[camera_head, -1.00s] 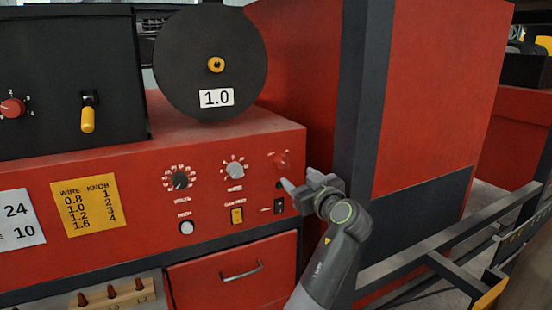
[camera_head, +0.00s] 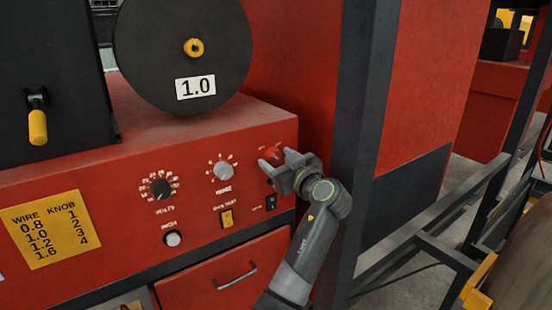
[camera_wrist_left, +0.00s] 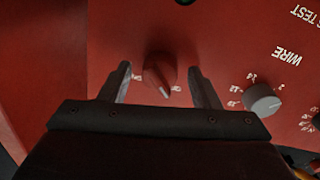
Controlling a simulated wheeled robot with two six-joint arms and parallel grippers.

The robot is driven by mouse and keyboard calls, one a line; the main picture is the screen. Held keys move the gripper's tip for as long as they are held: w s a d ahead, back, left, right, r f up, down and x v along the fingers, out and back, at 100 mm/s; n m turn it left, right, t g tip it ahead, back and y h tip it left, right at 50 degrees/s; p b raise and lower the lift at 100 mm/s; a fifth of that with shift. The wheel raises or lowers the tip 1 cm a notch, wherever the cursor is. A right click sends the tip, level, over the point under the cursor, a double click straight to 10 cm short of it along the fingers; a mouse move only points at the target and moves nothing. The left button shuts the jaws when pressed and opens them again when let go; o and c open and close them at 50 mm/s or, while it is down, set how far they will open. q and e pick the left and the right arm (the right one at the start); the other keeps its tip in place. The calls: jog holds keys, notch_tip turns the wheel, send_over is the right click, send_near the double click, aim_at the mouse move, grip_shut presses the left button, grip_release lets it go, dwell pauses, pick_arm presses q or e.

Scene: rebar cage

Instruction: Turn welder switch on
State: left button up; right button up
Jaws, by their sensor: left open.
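The welder's red front panel (camera_head: 110,185) fills the lower left of the head view. A red rotary switch (camera_head: 273,153) sits at its upper right, partly hidden by my left gripper (camera_head: 276,162). In the left wrist view the red switch (camera_wrist_left: 158,75) lies between the two spread fingers of my left gripper (camera_wrist_left: 160,72), with a gap on each side. The pointer of the switch is lighter and points down and slightly right in that view. The small labels beside it are too blurred to read. My left gripper is open at the panel. My right gripper is not in view.
A grey wire knob (camera_head: 223,170) is left of the gripper and also shows in the wrist view (camera_wrist_left: 262,100). A black dial (camera_head: 160,187), yellow switch (camera_head: 227,218) and white button (camera_head: 172,239) are nearby. A dark post (camera_head: 366,130) stands right of the gripper.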

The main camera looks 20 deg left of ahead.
pick_arm(q)
jog(key=shift+d, duration=0.1)
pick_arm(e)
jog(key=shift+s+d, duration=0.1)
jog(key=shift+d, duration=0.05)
pick_arm(q)
jog(key=shift+c, duration=0.9)
jog(key=c, duration=0.8)
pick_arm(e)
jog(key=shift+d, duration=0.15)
